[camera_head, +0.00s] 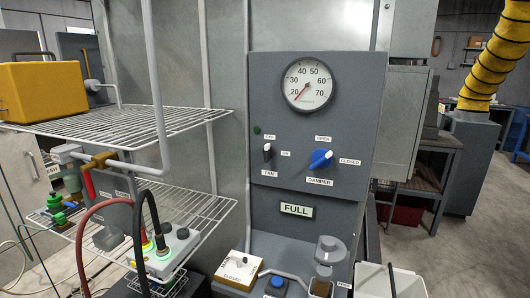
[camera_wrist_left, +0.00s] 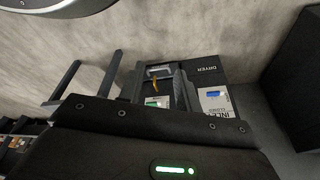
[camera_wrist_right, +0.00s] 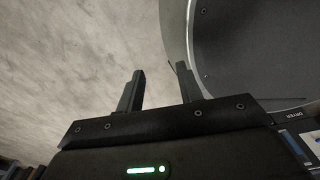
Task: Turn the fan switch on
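The fan switch (camera_head: 267,152) is a small black rotary knob on the grey control panel (camera_head: 345,100), with a FAN label below it. An OFF label sits above it and an ON label to its right. The knob stands roughly upright, its pale mark towards the OFF side. Neither gripper shows in the head view. My left gripper (camera_wrist_left: 97,58) is open and empty in the left wrist view. My right gripper (camera_wrist_right: 160,68) is open and empty in the right wrist view. Neither wrist view shows the switch.
A blue damper knob (camera_head: 321,158) sits right of the switch, with a round gauge (camera_head: 308,84) above. A wire shelf (camera_head: 120,128) with pipes and hoses stands left. The panel front is clear.

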